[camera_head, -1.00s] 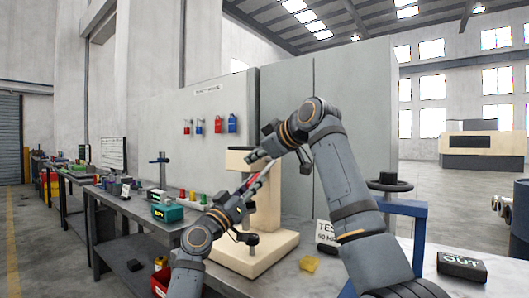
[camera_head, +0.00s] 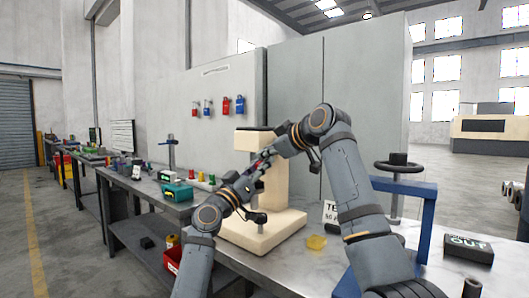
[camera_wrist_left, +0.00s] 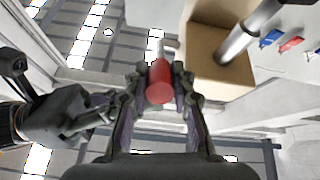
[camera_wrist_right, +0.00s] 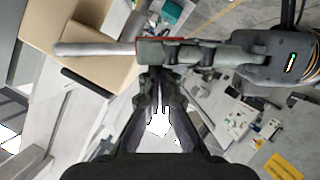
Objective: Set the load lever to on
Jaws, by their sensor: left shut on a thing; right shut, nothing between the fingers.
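The load lever is a metal rod (camera_wrist_right: 95,48) with a red grip (camera_wrist_left: 160,82), attached to a beige stand (camera_head: 263,232). My left gripper (camera_head: 262,163) is shut on the red grip, which shows between its fingers in the left wrist view. The rod runs from the grip towards the stand's beige housing (camera_wrist_left: 222,60). My right gripper (camera_wrist_right: 158,82) is shut and empty, close beside my left gripper and the lever. It also shows at the left of the left wrist view (camera_wrist_left: 100,108). In the head view the grippers overlap and mostly hide the lever.
A blue frame with a dark handwheel (camera_head: 398,167) stands right of the stand. A yellow block (camera_head: 316,242), a small sign (camera_head: 330,212) and a dark OUT box (camera_head: 467,248) are on the bench. Red and blue padlocks (camera_head: 225,106) hang on the panel behind.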

